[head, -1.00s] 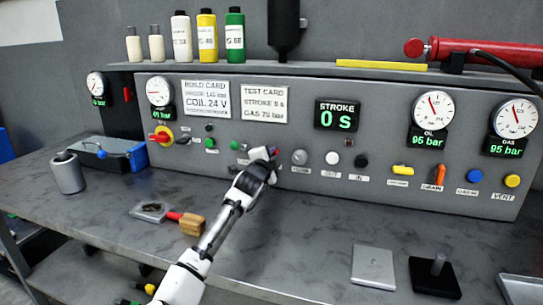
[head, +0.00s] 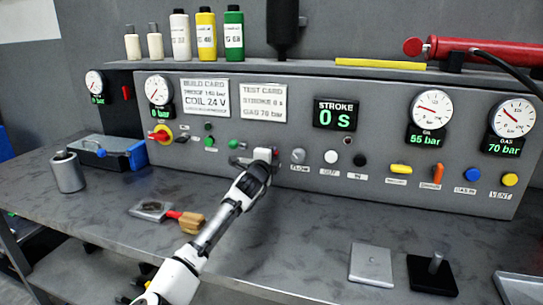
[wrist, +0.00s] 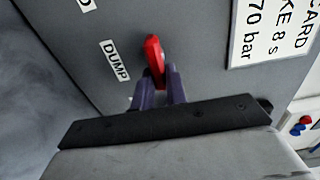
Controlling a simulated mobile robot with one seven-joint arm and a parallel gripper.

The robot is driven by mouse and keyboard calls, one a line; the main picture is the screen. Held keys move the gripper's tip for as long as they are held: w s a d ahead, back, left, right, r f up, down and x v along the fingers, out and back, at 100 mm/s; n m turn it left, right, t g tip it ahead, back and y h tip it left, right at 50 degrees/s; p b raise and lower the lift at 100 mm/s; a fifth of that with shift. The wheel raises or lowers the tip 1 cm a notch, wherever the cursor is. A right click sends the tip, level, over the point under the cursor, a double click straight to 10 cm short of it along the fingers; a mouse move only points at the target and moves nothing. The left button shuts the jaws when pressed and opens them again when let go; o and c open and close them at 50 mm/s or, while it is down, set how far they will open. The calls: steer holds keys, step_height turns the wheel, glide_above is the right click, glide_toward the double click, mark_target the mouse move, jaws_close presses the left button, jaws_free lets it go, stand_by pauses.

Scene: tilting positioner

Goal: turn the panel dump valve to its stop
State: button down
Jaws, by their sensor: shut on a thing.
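The dump valve's red handle (wrist: 153,58) stands out from the grey panel in the wrist view, beside the white DUMP label (wrist: 115,60). My gripper (wrist: 160,85) is shut on the handle, its dark fingers on either side of it. In the head view my gripper (head: 264,158) is at the panel's lower middle and hides most of the valve. The handle's base and any stop mark are not clear.
The oil gauge (head: 432,112) reads 55 bar and the gas gauge (head: 514,117) reads 70 bar. The stroke display (head: 338,115) reads 0 s. A grey knob (head: 298,156) is close right of my gripper. A wooden-handled tool (head: 190,221) lies on the bench.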

steer(key=c, duration=1.4)
jaws_free()
steer(key=shift+c, duration=0.2)
steer(key=shift+s, duration=0.1)
steer(key=b+v, duration=0.3)
steer(key=v, duration=1)
steer(key=shift+s, duration=0.3)
steer(key=shift+a, duration=0.15)
